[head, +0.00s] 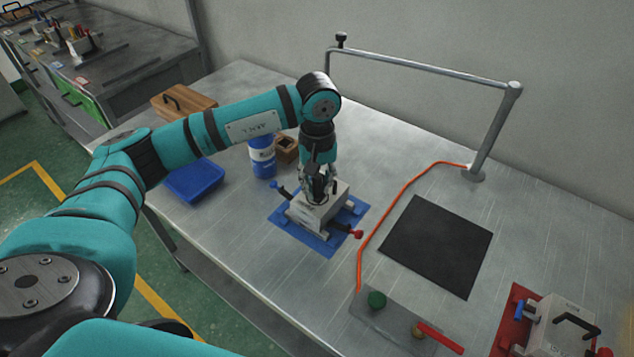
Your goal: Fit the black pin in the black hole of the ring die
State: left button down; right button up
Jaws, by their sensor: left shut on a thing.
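The ring die (309,216) appears to be the pale grey block on a blue mat (322,246) near the middle of the table. A blue-handled pin (281,191) sticks out at its left and a red-handled pin (349,232) at its front right. My left gripper (319,197) points straight down at the top of this die. It is shut on a small dark part, apparently the black pin, mostly hidden between the fingers. The black hole is hidden, so I cannot tell whether the pin is in it. My right gripper is not in view.
A second grey die (556,327) with blue, black and red handles stands on a red mat at the lower right. A blue tray (194,181), blue bottle (262,158) and wooden boxes lie left. An orange cord (398,194) runs beside a bare black mat (437,245).

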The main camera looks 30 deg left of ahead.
pick_arm(q)
jog(key=shift+f, duration=0.25)
jog(key=c, duration=1.1)
grip_release()
jog(key=shift+r, duration=0.1)
jog(key=shift+r, duration=0.25)
notch_tip(320, 180, up, 11)
jog(key=shift+r, duration=0.2)
jog(key=shift+s+f, duration=0.1)
jog(key=shift+s, duration=0.05)
